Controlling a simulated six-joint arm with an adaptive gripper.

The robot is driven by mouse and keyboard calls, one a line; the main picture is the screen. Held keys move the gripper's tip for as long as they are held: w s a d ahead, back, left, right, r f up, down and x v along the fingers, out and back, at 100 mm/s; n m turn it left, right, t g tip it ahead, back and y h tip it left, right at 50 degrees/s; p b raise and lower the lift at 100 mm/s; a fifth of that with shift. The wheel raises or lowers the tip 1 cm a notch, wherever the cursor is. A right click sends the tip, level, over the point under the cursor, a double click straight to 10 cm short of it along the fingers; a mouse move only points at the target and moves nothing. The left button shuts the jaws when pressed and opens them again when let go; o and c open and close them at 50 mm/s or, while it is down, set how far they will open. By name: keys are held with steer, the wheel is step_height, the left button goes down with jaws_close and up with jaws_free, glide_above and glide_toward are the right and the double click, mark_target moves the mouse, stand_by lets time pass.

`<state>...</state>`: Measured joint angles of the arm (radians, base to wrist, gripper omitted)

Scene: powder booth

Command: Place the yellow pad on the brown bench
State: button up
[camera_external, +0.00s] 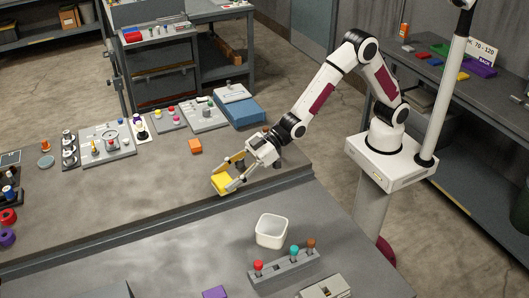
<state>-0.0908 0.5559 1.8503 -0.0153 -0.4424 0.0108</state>
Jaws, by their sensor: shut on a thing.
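The yellow pad (221,184) is between the fingers of my gripper (227,179), which is shut on it. The gripper reaches down and left from the arm, over the front right part of the brown bench (130,205), close to its front edge. I cannot tell whether the pad touches the bench top or hangs just above it. The fingers cover part of the pad.
A grey bench (180,265) in front holds a white bin (271,231) and a knob rack (284,269). The brown bench's middle is clear.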

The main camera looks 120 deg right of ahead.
steer(key=s+a+f, duration=0.3)
steer(key=s+a, duration=1.2)
steer(key=a, duration=0.4)
steer(key=s+d+f+m+h, duration=0.2)
steer(key=s+d+m+h, duration=0.3)
steer(key=s+d, duration=0.6)
steer(key=d+h, duration=0.1)
steer(key=d, duration=0.2)
steer(key=shift+d+m+g+h, duration=0.2)
steer(key=shift+m+g+h, duration=0.2)
steer(key=shift+f, duration=0.15)
steer(key=shift+f, duration=2.85)
steer(key=shift+f, duration=2.1)
